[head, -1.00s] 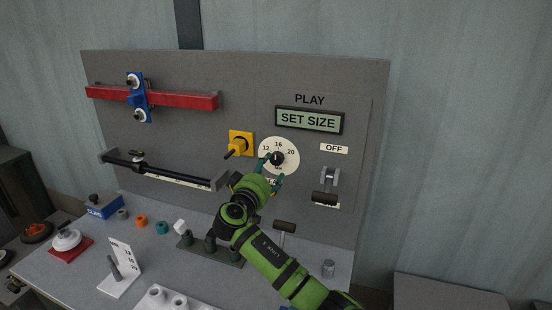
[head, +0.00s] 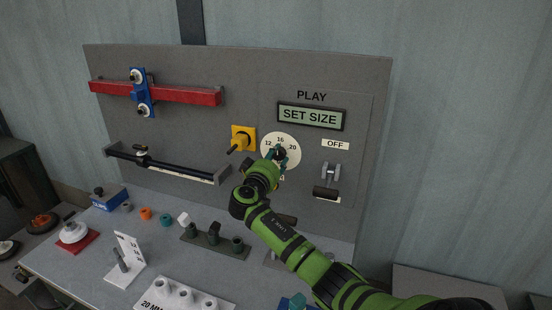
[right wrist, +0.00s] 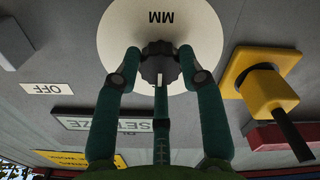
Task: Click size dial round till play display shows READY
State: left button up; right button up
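The size dial is a white disc (head: 272,141) with a black knob in its middle, on the grey upright panel. 12, 16 and 20 show along its top in the head view. In the right wrist view the black knob (right wrist: 159,64) sits between my fingertips, with the MM mark on the disc (right wrist: 168,17) beyond. My right gripper (head: 279,156) is closed around the knob, fingers on both sides; its fingertips (right wrist: 160,62) look in contact. The PLAY display (head: 311,116) reads SET SIZE. My left gripper is not in view.
A yellow block with a black handle (head: 242,138) is just left of the dial. An OFF label (head: 335,145) and a lever (head: 328,183) are to its right. A red rail (head: 185,95) and a black bar (head: 170,165) are farther left. Small parts stand on the bench below.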

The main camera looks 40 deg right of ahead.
jog(key=shift+n, duration=0.9)
jog(key=n, duration=0.3)
jog(key=n+p, duration=0.1)
jog(key=n, duration=0.3)
jog(key=shift+n+p, duration=0.45)
jog(key=shift+n, duration=1.05)
jog(key=o, duration=1.1)
jog(key=shift+d, duration=0.1)
